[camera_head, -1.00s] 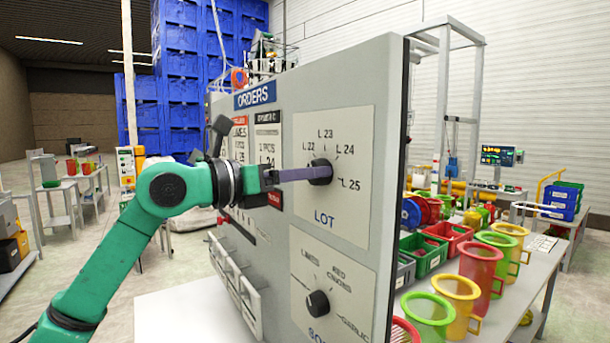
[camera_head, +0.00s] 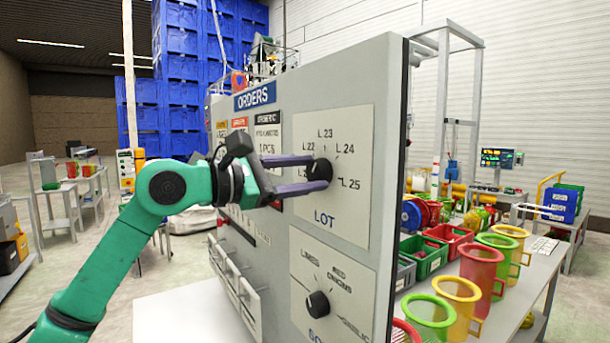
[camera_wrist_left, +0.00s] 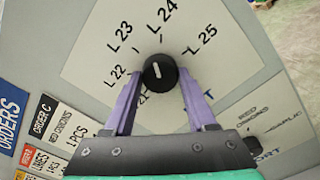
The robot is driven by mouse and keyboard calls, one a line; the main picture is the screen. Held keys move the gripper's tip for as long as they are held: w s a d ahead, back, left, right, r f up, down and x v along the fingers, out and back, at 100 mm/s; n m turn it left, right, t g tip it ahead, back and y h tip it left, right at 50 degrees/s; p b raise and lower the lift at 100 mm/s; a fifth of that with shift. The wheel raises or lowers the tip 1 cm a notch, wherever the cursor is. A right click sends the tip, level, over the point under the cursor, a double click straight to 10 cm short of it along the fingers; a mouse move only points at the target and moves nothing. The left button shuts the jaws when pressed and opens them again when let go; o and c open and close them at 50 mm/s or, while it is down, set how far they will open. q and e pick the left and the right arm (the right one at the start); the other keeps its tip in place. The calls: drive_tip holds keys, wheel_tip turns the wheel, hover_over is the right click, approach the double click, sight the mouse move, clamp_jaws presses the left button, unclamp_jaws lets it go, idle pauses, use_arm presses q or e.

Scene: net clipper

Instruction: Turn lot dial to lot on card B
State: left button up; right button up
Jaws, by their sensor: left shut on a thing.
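In the wrist view the dial (camera_wrist_left: 159,72) shows a white line pointing up, between the L 23 and L 24 labels. Card B (camera_head: 240,124), with a red header, is on the panel under ORDERS; its lower part is hidden behind my gripper and its lot is unreadable. My right gripper is out of view.
A second black dial (camera_head: 317,304) sits below the LOT plate. Card C (camera_head: 268,119) has a black header. A table with colored cups (camera_head: 482,262) and bins (camera_head: 447,232) stands right of the panel.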

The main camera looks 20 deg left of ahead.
use_arm(q)
drive_tip(key=m, duration=0.6)
drive_tip(key=shift+f, duration=0.1)
drive_tip(key=m, duration=0.7)
drive_tip(key=shift+b, duration=0.4)
drive_tip(key=shift+m, duration=0.3)
drive_tip(key=o, duration=1.4)
drive_tip(key=b+v, duration=0.6)
drive_tip(key=v, duration=0.8)
drive_tip(key=shift+s+a, duration=0.1)
drive_tip(key=shift+s, duration=0.1)
